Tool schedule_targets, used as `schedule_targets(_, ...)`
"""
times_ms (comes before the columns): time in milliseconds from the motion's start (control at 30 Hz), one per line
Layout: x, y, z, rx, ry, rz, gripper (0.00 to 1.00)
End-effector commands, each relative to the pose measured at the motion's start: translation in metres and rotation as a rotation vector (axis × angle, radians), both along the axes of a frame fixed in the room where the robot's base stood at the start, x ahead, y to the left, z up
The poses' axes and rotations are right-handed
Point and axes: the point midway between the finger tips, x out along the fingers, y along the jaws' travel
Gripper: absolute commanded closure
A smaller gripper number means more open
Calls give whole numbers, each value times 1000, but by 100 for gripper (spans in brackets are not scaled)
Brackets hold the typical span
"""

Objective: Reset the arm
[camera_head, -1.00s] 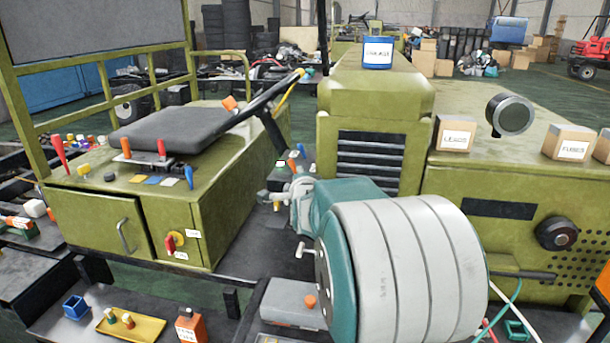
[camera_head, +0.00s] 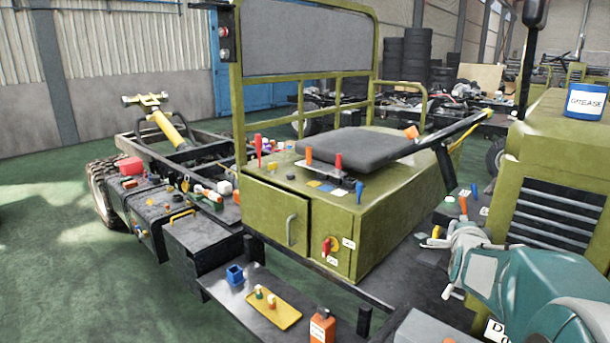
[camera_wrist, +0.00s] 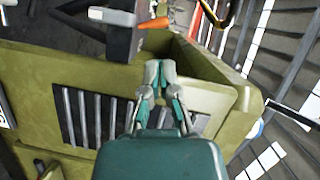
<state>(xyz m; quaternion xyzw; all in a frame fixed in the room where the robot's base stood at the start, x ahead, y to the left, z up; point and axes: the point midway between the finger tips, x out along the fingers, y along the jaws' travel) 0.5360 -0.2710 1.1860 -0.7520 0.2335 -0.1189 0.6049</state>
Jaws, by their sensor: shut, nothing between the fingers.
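My teal and grey arm reaches in from the lower right of the head view. My gripper (camera_head: 428,242) is in front of the green chassis body with the slatted grille (camera_head: 560,215). In the wrist view my gripper (camera_wrist: 160,68) is shut, its fingertips together with nothing between them. There it points at the green panel with dark slots (camera_wrist: 85,105). An orange-tipped lever (camera_wrist: 153,23) shows just beyond the fingertips; I cannot tell the distance.
A green seat box (camera_head: 300,215) with levers stands left of the arm. A low shelf (camera_head: 240,315) holds a blue cup (camera_head: 235,275), a yellow tray (camera_head: 285,316) and an orange bottle (camera_head: 322,325). A blue grease can (camera_head: 586,100) is at right. Green floor at left is open.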

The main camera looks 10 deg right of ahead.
Motion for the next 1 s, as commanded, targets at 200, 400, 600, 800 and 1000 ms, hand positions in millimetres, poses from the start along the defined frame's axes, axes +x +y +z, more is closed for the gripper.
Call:
schedule_targets(200,-37,96,-2,-182,339,227,100)
schedule_targets(400,-102,177,-21,-405,651,502,100)
schedule_targets(600,-187,237,-48,-659,917,821,100)
schedule_targets(800,-262,267,-74,-870,1092,1103,100)
schedule_targets(1000,-285,272,-82,-934,1143,1197,100)
